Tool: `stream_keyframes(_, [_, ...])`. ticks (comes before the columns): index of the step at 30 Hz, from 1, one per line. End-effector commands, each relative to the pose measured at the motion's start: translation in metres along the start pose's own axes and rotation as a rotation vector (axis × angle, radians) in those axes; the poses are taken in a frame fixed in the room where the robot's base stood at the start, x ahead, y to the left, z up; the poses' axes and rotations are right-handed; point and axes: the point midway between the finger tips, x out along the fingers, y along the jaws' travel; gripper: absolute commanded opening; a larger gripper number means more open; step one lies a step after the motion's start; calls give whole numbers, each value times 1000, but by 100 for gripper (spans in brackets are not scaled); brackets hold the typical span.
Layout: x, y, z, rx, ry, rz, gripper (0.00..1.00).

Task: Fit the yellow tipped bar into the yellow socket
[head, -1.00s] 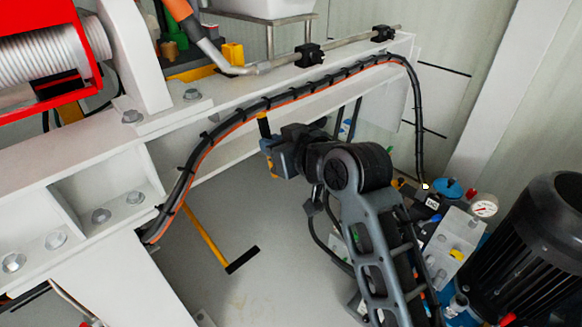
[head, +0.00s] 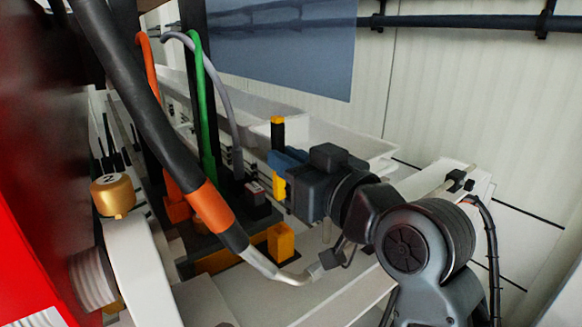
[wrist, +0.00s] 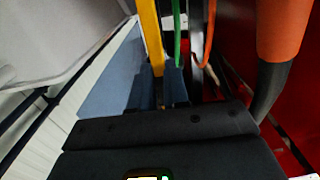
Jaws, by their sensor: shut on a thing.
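My gripper (head: 283,165) is shut on an upright bar (head: 277,132), which has a black shaft and a yellow top end. A yellow part (head: 279,189) shows below and beside the blue fingers. In the wrist view, a long yellow length of the bar (wrist: 150,38) runs up from the fingers (wrist: 158,90). A yellow block (head: 281,243), which looks like the yellow socket, stands at the edge of a dark base, below the gripper and apart from the bar. Its opening cannot be made out. The bar's lower end is not clearly seen.
Orange (head: 150,75), green (head: 203,110) and grey cables rise left of my gripper. A thick black hose with an orange band (head: 210,207) crosses in front. A white tray (head: 350,140) lies behind. A red housing (head: 30,150) fills the left side.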

Motion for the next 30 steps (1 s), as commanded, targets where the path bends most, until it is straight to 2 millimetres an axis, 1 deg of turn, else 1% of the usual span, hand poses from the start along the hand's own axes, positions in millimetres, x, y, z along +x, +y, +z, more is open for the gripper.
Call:
stream_keyframes(14, [-1,0,-2,0,6,0,0])
stream_keyframes(20, [-1,0,7,0,6,1,0])
stream_keyframes(30, [-1,0,36,0,5,1,0])
